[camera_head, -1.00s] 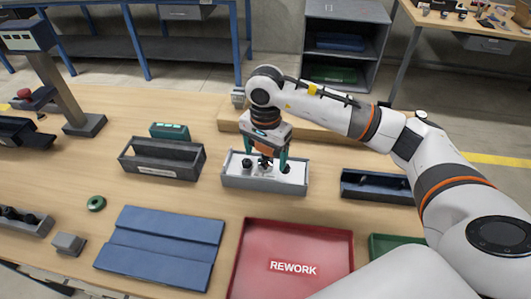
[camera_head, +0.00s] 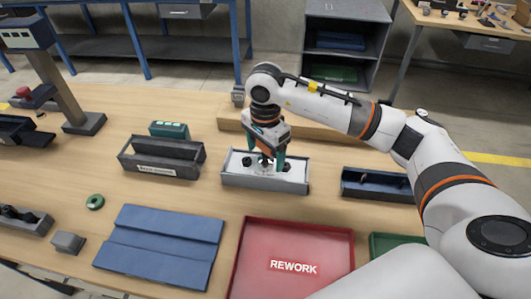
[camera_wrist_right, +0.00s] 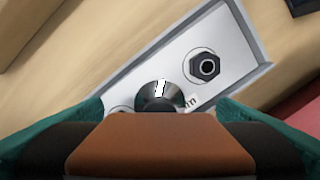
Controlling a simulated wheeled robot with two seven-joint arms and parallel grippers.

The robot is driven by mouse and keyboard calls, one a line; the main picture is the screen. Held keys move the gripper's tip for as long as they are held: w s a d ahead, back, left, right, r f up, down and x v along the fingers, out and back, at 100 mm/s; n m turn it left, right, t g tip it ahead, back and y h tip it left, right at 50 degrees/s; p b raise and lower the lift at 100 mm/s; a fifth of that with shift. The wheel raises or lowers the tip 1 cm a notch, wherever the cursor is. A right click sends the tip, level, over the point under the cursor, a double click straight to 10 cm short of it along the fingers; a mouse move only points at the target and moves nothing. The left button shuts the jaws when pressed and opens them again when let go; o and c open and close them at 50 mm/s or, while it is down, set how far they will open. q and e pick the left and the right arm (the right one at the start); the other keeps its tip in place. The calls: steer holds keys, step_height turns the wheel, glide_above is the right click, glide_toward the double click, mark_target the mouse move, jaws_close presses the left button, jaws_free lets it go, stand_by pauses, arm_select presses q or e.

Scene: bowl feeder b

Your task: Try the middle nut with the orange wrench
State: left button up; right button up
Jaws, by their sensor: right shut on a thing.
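The grey tray (camera_head: 232,182) in the head view has a white plate (camera_head: 297,175) with dark nuts on it. A left nut (camera_head: 247,161) and a right nut (camera_head: 287,167) show; the middle is hidden under my right gripper (camera_head: 267,158). That gripper points down over the tray, its teal fingers shut on the orange wrench (camera_wrist_right: 160,145). In the right wrist view, a dark round part (camera_wrist_right: 160,96) with a white mark sits at the wrench's front. One hex nut (camera_wrist_right: 206,67) stands clear beyond it. Whether the wrench touches the middle nut cannot be told. My left gripper is not in view.
A dark bin (camera_head: 160,170) stands left of the tray, a dark blue bin (camera_head: 375,190) to the right. The red REWORK tray (camera_head: 290,250) and a blue mat (camera_head: 160,245) lie in front. A green ring (camera_head: 95,202) lies at the left.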

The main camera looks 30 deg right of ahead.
steer(key=shift+r, duration=0.15)
steer(key=shift+r+p, duration=1.3)
steer(key=shift+r, duration=1.1)
